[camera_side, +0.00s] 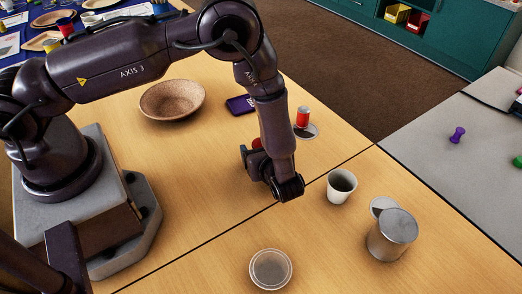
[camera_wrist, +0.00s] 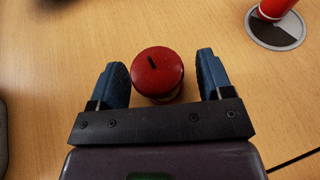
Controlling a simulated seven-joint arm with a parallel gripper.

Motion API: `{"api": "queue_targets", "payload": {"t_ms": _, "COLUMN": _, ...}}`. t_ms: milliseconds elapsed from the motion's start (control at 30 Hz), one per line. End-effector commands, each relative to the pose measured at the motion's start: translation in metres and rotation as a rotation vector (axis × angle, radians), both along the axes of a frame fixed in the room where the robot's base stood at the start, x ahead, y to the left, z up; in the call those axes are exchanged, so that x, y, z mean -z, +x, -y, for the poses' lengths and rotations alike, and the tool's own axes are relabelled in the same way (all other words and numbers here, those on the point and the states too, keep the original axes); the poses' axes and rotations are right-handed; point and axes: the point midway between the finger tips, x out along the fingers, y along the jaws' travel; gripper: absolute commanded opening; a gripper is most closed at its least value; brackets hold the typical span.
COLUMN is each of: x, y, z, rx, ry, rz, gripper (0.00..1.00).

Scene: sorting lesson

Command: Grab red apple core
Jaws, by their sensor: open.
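The red apple core (camera_wrist: 157,72) stands upright on the wooden table in the wrist view, with a dark stem on its red top. My gripper (camera_wrist: 157,80) is open, with one blue finger on each side of the apple core. A gap shows between each finger and the core. In the side view a small red part of the apple core (camera_side: 256,143) shows behind my arm. The rest of it is hidden there, and only a bit of a blue finger shows at the left of the wrist.
A brown bowl (camera_side: 172,100) and a purple item (camera_side: 240,105) lie behind. A white cup (camera_side: 341,187), a metal tin (camera_side: 392,236) and a clear round container (camera_side: 270,269) stand at the front right.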

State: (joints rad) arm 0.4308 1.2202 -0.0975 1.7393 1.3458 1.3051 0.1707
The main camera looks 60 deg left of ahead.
Motion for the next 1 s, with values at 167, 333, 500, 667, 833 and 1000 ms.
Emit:
{"api": "queue_targets", "payload": {"t_ms": 167, "x": 0.001, "y": 0.001, "z": -0.003, "rx": 0.0, "ry": 0.0, "rz": 0.0, "gripper": 0.73}}
{"api": "queue_targets", "payload": {"t_ms": 333, "x": 0.001, "y": 0.001, "z": -0.003, "rx": 0.0, "ry": 0.0, "rz": 0.0, "gripper": 0.55}}
{"api": "queue_targets", "payload": {"t_ms": 500, "x": 0.001, "y": 0.001, "z": -0.003, "rx": 0.0, "ry": 0.0, "rz": 0.0, "gripper": 0.22}}
{"api": "queue_targets", "payload": {"t_ms": 667, "x": 0.001, "y": 0.001, "z": -0.003, "rx": 0.0, "ry": 0.0, "rz": 0.0, "gripper": 0.21}}
{"api": "queue_targets", "payload": {"t_ms": 833, "x": 0.0, "y": 0.001, "z": -0.002, "rx": 0.001, "ry": 0.0, "rz": 0.001, "gripper": 0.21}}
{"api": "queue_targets", "payload": {"t_ms": 1000, "x": -0.011, "y": 0.001, "z": -0.002, "rx": 0.001, "ry": -0.001, "rz": 0.003, "gripper": 0.21}}
